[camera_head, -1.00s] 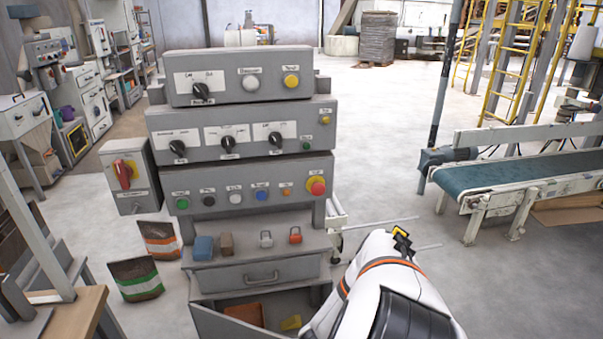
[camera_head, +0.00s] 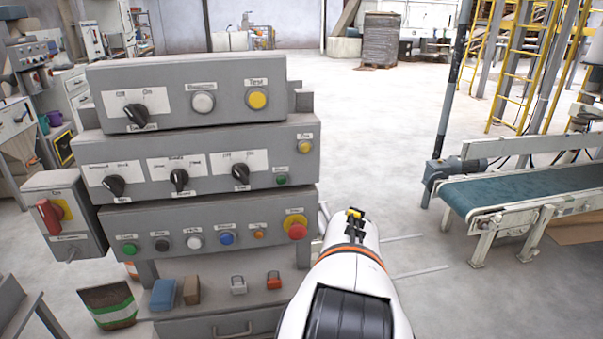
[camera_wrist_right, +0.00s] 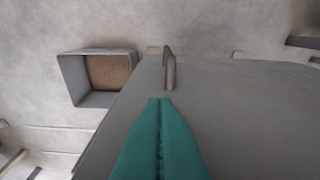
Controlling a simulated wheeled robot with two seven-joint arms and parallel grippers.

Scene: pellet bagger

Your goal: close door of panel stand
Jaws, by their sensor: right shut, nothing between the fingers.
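The grey panel stand (camera_head: 205,155) fills the left half of the head view. The lower compartment and its door lie below that picture's edge. In the right wrist view a broad grey panel (camera_wrist_right: 225,105) with an upright bar handle (camera_wrist_right: 169,68) lies ahead; it looks like the door, but I cannot be sure. My right gripper (camera_wrist_right: 160,102) has green fingers, shut together and empty. Its tips appear just below the handle; I cannot tell whether they touch the panel. My right arm (camera_head: 345,280) hides part of the stand's right side. My left gripper is out of view.
A drawer handle (camera_head: 231,329) shows low on the stand. A striped bag (camera_head: 107,305) stands on the floor at left. A conveyor (camera_head: 520,185) is at right, with clear floor between. An open grey box (camera_wrist_right: 75,75) shows in the wrist view.

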